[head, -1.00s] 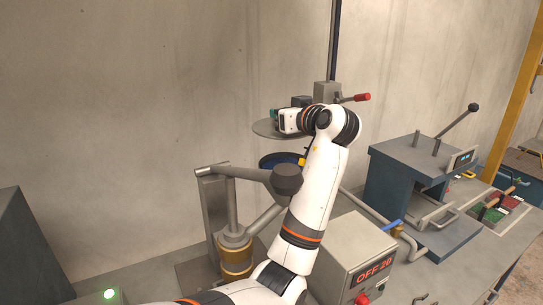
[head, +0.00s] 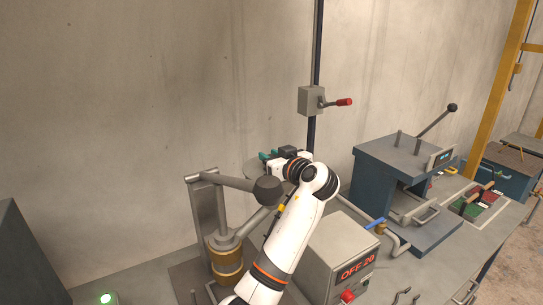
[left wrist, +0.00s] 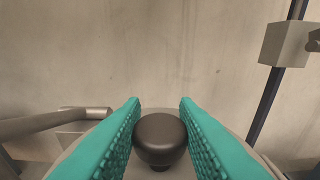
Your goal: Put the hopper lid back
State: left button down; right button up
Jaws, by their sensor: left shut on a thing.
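The hopper lid (head: 252,170) is a flat grey disc, seen in the head view partly behind my left arm. Its dark round knob (left wrist: 160,137) sits between the teal finger pads in the left wrist view. My left gripper (head: 268,155) is shut on this knob and stands over the lid. The lid looks about level. The hopper below is hidden by the lid and my arm, so I cannot tell whether the lid touches it. My right gripper is not in view.
A control box reading OFF (head: 345,255) is at the right. A switch box with red-tipped lever (head: 312,100) is behind. A blue press (head: 400,170) stands further right.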

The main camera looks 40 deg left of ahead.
pick_arm(q)
jog(key=shift+f, duration=0.15)
jog(key=c, duration=1.1)
grip_release()
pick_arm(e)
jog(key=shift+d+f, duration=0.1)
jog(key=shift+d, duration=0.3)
pick_arm(q)
jog(key=b+v, duration=0.5)
jog(key=v, duration=0.7)
jog(key=shift+s+b, duration=0.1)
jog(key=shift+b, duration=0.3)
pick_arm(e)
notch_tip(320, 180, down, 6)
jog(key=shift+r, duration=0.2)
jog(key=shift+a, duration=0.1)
